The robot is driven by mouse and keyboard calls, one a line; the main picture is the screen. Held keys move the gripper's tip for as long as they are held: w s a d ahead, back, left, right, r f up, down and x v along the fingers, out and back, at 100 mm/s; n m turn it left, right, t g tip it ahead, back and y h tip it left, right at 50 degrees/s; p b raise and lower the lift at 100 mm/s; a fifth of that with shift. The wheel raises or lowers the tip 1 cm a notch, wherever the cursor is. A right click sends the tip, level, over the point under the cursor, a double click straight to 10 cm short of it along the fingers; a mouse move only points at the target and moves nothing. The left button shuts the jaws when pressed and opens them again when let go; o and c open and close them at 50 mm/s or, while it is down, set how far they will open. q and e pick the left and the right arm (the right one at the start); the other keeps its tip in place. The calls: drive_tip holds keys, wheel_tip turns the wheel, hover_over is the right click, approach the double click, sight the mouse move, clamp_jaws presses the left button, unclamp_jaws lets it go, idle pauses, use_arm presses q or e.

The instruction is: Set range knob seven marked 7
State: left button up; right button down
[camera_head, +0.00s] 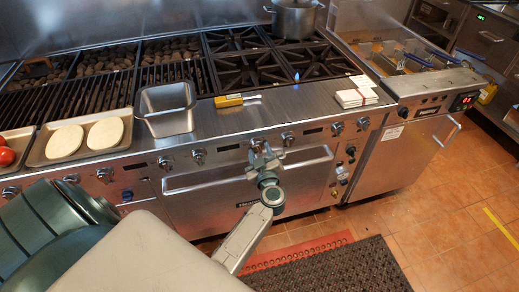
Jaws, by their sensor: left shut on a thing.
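A row of several range knobs runs along the front panel of the steel range (225,125). Their number markings are too small to read, so I cannot tell which one is marked 7. My left gripper (263,156) is at the panel, shut on the range knob (257,143) right of the middle, which its fingers partly hide. Another knob (288,138) is close to its right, and one (198,156) is farther left. The angle of the held knob cannot be made out. My right gripper is not in view.
An oven door handle (205,182) runs below the knobs, close to my left gripper. On the counter are a metal pan (167,108), a yellow-handled tool (229,101), a tray with two pale rounds (40,158) and a white stack (355,97). A dark mat (335,268) lies on the floor.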

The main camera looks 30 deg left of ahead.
use_arm(q)
drive_tip(key=n, duration=0.5)
drive_tip(key=shift+n+y, duration=0.3)
drive_tip(key=shift+n, duration=0.1)
idle(0.3)
drive_tip(key=o, duration=1)
drive_tip(key=p+v, duration=0.1)
drive_tip(key=v, duration=1)
drive_tip(key=shift+w+f, duration=0.1)
drive_tip(key=shift+f, duration=0.05)
